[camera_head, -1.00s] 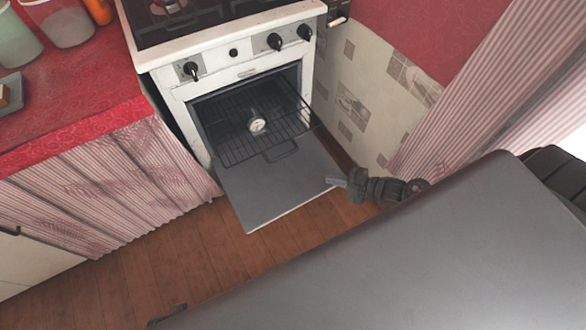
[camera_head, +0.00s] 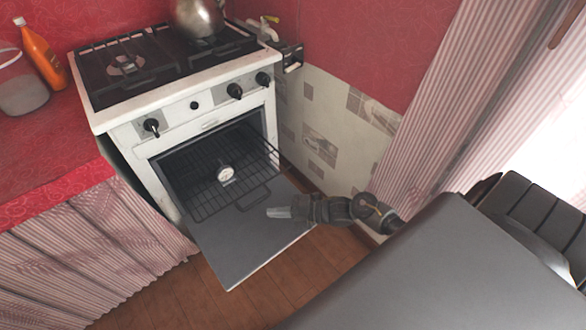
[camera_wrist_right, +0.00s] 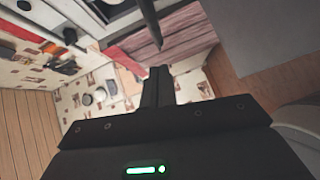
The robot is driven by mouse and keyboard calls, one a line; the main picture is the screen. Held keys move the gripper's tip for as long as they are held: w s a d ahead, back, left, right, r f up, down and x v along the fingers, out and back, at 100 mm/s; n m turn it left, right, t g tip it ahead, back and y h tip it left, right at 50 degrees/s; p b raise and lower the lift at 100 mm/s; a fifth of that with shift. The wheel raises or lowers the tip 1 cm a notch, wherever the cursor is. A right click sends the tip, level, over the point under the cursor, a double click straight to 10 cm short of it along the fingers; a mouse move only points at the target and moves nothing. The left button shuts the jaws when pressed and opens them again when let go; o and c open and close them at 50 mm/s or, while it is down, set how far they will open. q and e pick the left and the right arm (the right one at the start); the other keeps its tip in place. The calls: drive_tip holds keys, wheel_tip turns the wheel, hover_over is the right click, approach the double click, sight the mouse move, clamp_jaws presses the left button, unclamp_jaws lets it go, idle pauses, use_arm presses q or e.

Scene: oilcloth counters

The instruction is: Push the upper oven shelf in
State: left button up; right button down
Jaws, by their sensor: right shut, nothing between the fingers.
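The upper oven shelf (camera_head: 200,196) is a dark wire rack, partly slid out of the oven (camera_head: 180,130). A loop handle at its front hangs over the lowered grey oven door (camera_head: 235,250). A round white dial thermometer (camera_head: 226,174) is at the shelf. My right gripper (camera_head: 272,212) is shut and empty. In the head view it appears over the open door, just in front of the shelf's handle; I cannot tell whether they touch. In the right wrist view the closed fingers (camera_wrist_right: 160,72) show at the centre. My left gripper is not in view.
A kettle (camera_head: 198,16) stands on the hob. A red counter (camera_head: 40,165) with a striped curtain below it lies left of the oven. A tiled wall (camera_head: 325,125) bounds the right side. Wooden floor (camera_head: 165,300) shows below the door.

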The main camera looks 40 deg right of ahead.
sight(254, 205)
drive_tip(key=w, duration=0.2)
drive_tip(key=w+a, duration=0.1)
drive_tip(key=shift+w+f, duration=0.3)
drive_tip(key=shift+f, duration=0.1)
drive_tip(key=shift+w+f, duration=0.1)
drive_tip(key=shift+w, duration=0.15)
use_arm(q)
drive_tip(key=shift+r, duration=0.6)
use_arm(e)
drive_tip(key=shift+w, duration=0.2)
use_arm(q)
drive_tip(key=shift+b, duration=0.3)
